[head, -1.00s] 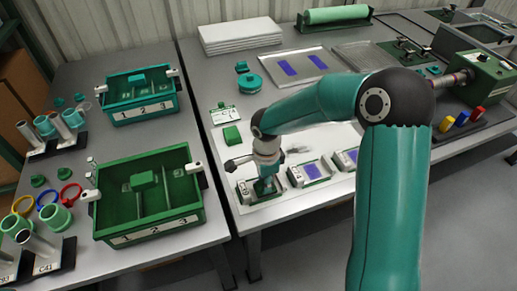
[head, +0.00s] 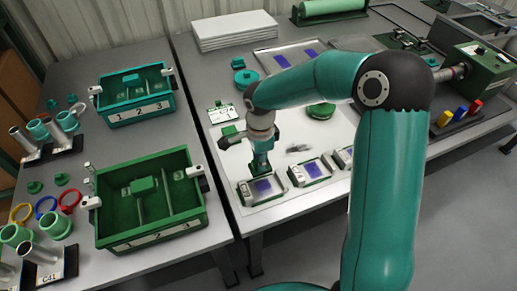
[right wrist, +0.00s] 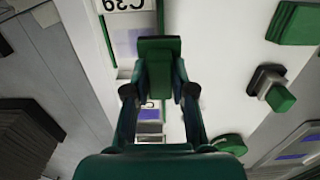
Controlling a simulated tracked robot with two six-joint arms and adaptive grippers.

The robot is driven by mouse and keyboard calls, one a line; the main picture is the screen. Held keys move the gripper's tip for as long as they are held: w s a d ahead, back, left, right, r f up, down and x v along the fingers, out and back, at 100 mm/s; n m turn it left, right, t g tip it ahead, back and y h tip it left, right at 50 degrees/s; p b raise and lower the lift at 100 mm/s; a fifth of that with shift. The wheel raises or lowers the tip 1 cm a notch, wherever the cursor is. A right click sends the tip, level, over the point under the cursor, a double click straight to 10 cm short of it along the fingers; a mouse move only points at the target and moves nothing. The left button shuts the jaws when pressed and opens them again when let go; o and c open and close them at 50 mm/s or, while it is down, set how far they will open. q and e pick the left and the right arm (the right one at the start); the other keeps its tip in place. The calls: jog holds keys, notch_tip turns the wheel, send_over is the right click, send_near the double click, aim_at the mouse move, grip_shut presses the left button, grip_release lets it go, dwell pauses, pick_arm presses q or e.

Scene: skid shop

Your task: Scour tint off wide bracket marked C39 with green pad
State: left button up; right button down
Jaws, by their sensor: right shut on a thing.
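My right gripper (head: 262,168) is shut on a green pad, which shows between its fingers in the right wrist view (right wrist: 158,58). The gripper points down over the leftmost of the grey brackets (head: 248,194) at the front of the white sheet. That bracket has a purple tint patch (head: 264,186). In the right wrist view a label reads C39 (right wrist: 124,4), with purple tint (right wrist: 125,42) just below it, left of the pad. I cannot tell whether the pad touches the bracket. My left gripper is not in view.
Two more purple-patched brackets stand to the right, a middle one (head: 310,172) and one (head: 342,158) partly behind my arm. A round green item (head: 321,110) lies behind them. Green (head: 150,238) and teal (head: 137,115) bins stand on the left table.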

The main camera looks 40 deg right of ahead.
jog(key=shift+r+p, duration=0.75)
jog(key=shift+r, duration=0.95)
jog(key=shift+s, duration=0.15)
